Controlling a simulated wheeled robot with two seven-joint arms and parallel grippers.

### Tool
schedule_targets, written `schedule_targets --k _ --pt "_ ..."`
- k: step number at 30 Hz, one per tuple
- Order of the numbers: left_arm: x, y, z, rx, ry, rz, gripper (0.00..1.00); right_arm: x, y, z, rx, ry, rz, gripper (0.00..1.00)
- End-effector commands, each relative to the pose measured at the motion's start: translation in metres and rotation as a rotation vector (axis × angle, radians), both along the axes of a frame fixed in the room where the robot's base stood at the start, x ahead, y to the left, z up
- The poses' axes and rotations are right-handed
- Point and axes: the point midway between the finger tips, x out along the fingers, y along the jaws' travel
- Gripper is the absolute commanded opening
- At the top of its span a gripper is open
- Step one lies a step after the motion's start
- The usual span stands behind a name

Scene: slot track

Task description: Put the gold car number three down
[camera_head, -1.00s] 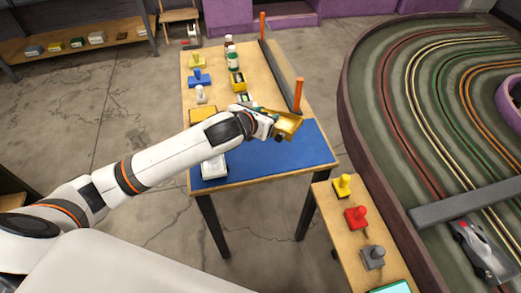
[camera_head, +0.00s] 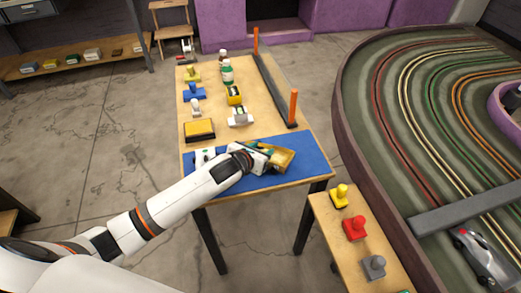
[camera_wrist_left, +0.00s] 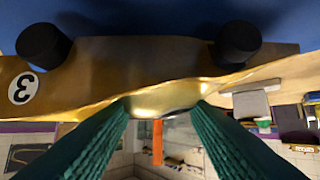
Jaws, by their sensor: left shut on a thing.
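The gold car (camera_head: 284,159) is held low over the blue mat (camera_head: 315,165) on the wooden table. In the left wrist view the car (camera_wrist_left: 130,75) spans the picture, with a number 3 in a white circle on its side. Its dark wheels point toward the blue surface at the top; I cannot tell whether they touch it. My left gripper (camera_head: 268,154) is shut on the car's side; its green fingers (camera_wrist_left: 160,112) press against the gold body. My right gripper is not in view.
A white object (camera_head: 204,156) lies on the mat's left part. A side bench holds a red controller (camera_head: 355,228). A grey car (camera_head: 484,258) is on the track.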

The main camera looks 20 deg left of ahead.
Motion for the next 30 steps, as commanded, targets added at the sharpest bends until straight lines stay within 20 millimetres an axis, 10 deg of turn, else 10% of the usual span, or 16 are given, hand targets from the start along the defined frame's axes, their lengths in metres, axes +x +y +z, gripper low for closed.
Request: schedule_targets --k 5,6,9,20,30 --pt "0.000 0.000 -0.002 0.000 0.000 0.000 0.16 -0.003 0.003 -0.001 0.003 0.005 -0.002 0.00" --pt "0.000 0.000 -0.003 0.000 0.001 0.000 0.48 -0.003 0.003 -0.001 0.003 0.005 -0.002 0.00" --pt "0.000 0.000 -0.002 -0.001 0.001 0.000 0.64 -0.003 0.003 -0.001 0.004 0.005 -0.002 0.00" --pt "-0.001 0.000 0.002 0.000 0.001 0.000 0.65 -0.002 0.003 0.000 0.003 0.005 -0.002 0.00" --pt "-0.056 0.011 0.032 0.004 0.001 -0.003 0.65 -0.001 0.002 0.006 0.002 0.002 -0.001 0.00"
